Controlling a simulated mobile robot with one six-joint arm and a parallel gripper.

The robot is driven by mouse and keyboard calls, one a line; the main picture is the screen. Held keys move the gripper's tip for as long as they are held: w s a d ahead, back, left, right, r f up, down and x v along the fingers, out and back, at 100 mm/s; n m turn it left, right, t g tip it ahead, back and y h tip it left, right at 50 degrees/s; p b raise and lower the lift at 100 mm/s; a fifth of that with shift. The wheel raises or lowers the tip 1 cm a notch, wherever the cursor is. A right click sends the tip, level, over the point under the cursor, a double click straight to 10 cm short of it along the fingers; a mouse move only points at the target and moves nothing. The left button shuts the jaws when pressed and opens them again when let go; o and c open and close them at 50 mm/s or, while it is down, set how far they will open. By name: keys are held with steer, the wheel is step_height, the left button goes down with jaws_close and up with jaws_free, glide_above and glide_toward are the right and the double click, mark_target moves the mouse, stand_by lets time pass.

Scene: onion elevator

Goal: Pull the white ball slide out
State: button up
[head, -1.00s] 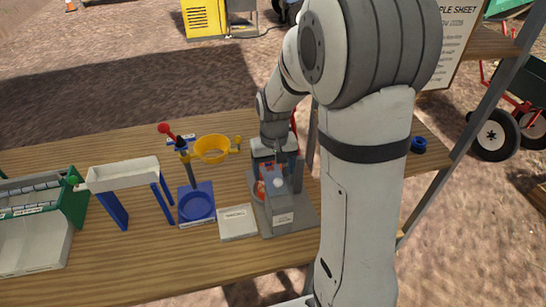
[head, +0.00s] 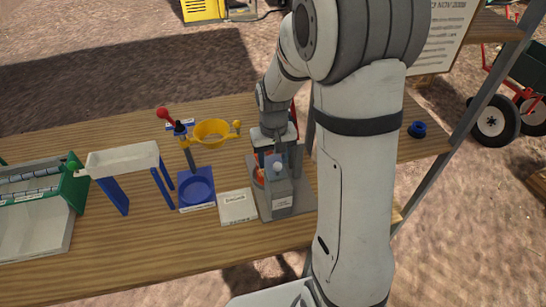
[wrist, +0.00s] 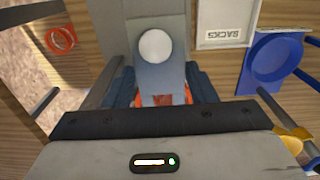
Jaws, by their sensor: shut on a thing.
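The white ball (head: 278,166) sits on top of the grey slide housing (head: 281,189) on the wooden table. In the wrist view the ball (wrist: 155,46) is round and white, on a grey-blue piece just beyond my fingers. My gripper (head: 273,148) points down at the rear of the housing, behind the ball in the head view. In the wrist view my gripper (wrist: 160,88) has its dark fingers close on both sides of the grey piece below the ball. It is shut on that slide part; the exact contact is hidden.
A white "SACKS" plate (head: 237,207) and a blue round tray (head: 197,190) stand left of the housing. Beyond are a yellow bowl (head: 211,132), a white trough on blue legs (head: 122,160) and a green-sided tray (head: 75,183). A blue ring (head: 417,129) lies right.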

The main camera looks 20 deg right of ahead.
mark_target(279, 170)
steer(key=shift+c, duration=0.7)
steer(key=shift+s+b, duration=0.3)
steer(key=shift+s, duration=2.25)
steer(key=o, duration=1.1)
steer(key=shift+r+p, duration=2.2)
steer(key=shift+r, duration=0.75)
steer(key=shift+r, duration=0.1)
